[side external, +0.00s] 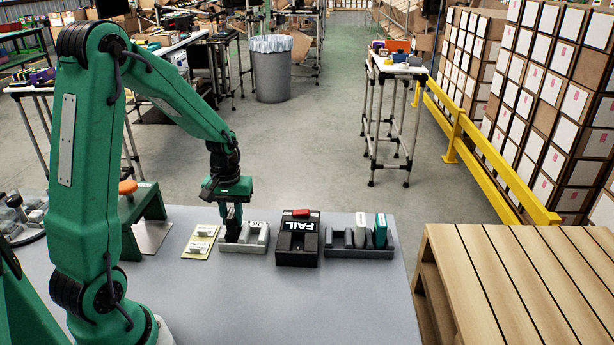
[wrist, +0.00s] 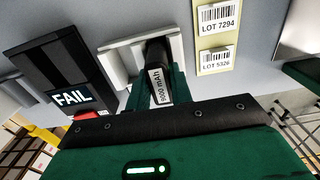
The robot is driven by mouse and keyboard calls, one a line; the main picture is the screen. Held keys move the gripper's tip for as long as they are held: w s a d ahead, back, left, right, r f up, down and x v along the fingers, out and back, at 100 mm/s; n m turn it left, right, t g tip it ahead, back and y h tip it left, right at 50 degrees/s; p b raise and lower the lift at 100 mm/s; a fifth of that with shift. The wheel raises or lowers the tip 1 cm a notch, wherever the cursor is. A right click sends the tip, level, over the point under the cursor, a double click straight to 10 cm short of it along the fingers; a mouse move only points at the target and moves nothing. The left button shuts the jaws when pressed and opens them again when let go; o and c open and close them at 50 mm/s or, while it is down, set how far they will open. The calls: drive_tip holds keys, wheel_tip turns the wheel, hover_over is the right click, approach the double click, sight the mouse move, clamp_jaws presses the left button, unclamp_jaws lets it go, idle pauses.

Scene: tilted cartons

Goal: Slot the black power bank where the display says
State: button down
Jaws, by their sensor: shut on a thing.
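My gripper (side external: 230,212) points down at the light grey rack (side external: 257,247), which has an OK label, and is shut on the black power bank (side external: 233,234). In the wrist view the power bank (wrist: 155,52), marked 9000 mAh, stands between the two green fingers (wrist: 160,84). Its lower end is at the rack's left slot in the side view; how deep it sits is hidden. The black display box (side external: 297,250) reads FAIL and has a red top piece. It also shows in the wrist view (wrist: 55,62).
A dark grey rack (side external: 345,252) right of the display holds a white power bank (side external: 361,230) and a green one (side external: 380,231); its left slot looks empty. A yellow card (side external: 190,253) with two lot labels lies left of the light rack. The front table is clear.

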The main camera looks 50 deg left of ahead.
idle(0.3)
drive_tip(key=c, duration=1.2)
unclamp_jaws()
drive_tip(key=c, duration=0.3)
drive_tip(key=shift+r, duration=0.15)
drive_tip(key=shift+r, duration=3.85)
